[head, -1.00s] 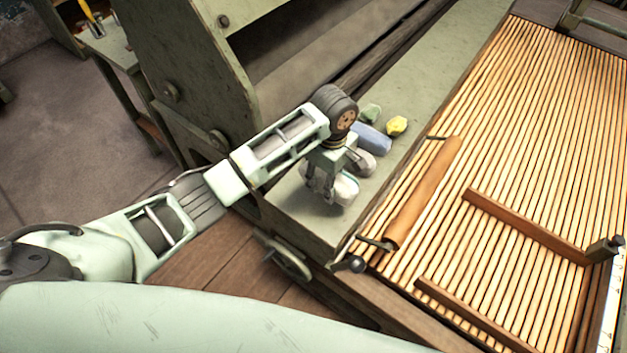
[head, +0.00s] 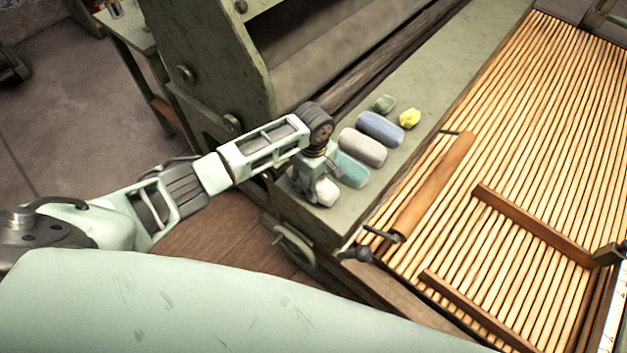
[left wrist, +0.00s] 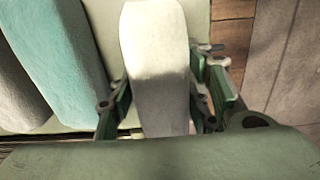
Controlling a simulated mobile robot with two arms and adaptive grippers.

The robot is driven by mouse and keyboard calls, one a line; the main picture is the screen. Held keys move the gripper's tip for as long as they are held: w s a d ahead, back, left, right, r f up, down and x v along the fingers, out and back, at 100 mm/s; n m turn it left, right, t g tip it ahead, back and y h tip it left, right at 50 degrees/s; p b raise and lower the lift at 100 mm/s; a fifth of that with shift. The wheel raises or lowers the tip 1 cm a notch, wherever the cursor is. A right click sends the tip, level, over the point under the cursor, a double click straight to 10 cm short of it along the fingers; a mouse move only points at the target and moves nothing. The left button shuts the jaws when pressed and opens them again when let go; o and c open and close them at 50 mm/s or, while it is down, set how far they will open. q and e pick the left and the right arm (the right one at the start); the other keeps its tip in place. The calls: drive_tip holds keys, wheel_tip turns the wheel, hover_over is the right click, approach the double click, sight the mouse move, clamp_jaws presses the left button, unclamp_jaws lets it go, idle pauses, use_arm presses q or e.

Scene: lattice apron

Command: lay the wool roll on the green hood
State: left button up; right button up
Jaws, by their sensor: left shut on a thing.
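The pale green hood (head: 442,82) is the long flat ledge beside the slatted bed in the head view. My left gripper (head: 312,193) is at its near-left end, shut on a whitish wool roll (head: 327,192). In the left wrist view the roll (left wrist: 157,60) stands lengthwise between the two fingers (left wrist: 160,108). Its far end is cut off by the top of that view, and its near end is hidden by my gripper. I cannot tell whether it touches the hood. My right gripper is not in view.
A teal roll (head: 351,170), a grey roll (head: 362,147) and a blue roll (head: 380,128) lie side by side on the hood, with a green lump (head: 384,103) and a yellow lump (head: 409,118) beyond.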

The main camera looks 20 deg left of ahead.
use_arm(q)
drive_tip(key=shift+f, duration=0.1)
drive_tip(key=o, duration=1.2)
drive_tip(key=shift+c, duration=0.2)
wheel_tip(320, 180, up, 12)
drive_tip(key=shift+r, duration=0.15)
drive_tip(key=shift+d, duration=0.1)
